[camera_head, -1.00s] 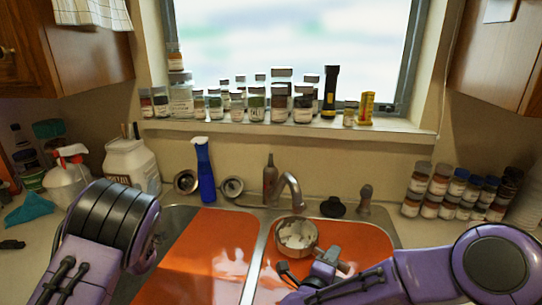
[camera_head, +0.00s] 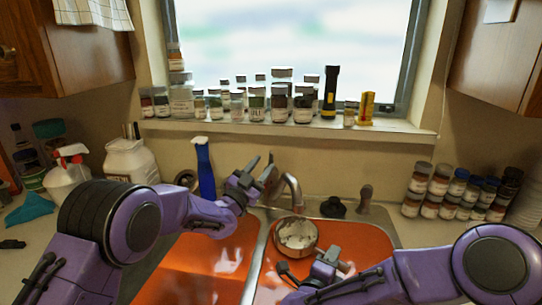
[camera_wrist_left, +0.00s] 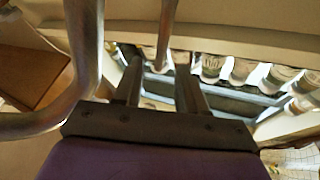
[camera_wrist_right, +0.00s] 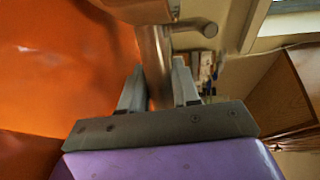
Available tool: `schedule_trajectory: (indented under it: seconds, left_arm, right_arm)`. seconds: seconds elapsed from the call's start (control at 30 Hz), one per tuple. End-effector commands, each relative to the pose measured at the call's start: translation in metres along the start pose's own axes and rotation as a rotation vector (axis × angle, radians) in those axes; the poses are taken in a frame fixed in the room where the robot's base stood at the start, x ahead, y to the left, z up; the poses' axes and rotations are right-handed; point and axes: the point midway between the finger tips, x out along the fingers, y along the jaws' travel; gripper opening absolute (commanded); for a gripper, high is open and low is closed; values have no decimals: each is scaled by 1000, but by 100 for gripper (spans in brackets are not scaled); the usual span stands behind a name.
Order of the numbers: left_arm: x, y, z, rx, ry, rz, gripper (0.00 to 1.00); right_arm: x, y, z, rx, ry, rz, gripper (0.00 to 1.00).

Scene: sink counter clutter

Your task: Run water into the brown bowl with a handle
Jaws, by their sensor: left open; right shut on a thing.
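The brown bowl (camera_head: 297,250) is in the right part of the sink, below the curved faucet spout (camera_head: 293,188), with pale, broken-looking patches inside. My right gripper (camera_head: 318,265) is shut on the bowl's handle; the right wrist view shows the handle (camera_wrist_right: 155,62) between the fingers. My left gripper (camera_head: 262,170) is open beside the faucet, in front of the brown upright piece behind the spout. In the left wrist view, a slim upright post (camera_wrist_left: 167,38) stands between or just beyond the open fingers, and the spout (camera_wrist_left: 88,60) curves at left. No water stream is visible.
A black stopper (camera_head: 333,207) and a small metal fixture (camera_head: 365,198) are right of the faucet. Jars and a flashlight (camera_head: 329,92) line the sill. Stacked spice jars (camera_head: 450,192) stand at right.

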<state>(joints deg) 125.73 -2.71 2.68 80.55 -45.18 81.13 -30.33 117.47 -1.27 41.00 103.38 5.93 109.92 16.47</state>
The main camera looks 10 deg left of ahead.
Motion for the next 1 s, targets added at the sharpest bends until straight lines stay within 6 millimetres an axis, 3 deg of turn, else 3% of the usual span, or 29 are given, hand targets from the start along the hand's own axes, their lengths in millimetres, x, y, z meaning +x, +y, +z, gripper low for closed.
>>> schedule_trajectory:
  seconds: [0.1, 0.3, 0.67, 0.8, 1.0]
  left_arm:
    - [27, 0, 0, -1, 2, -1, 41]
    - [52, 0, 1, -2, 0, -1, 41]
    - [58, 0, 0, -2, -1, -1, 41]
    - [58, 0, 0, -2, -1, -1, 0]
    - [60, -2, -1, -12, -19, 3, 0]
  right_arm:
    - [0, -1, 0, 3, 0, -2, 0]
    - [0, -1, 0, 2, 0, -2, 0]
    - [0, -1, 0, 2, 0, -2, 0]
    - [0, -1, 0, 3, 0, -2, 0]
    - [0, -1, 0, 3, 0, -2, 0]
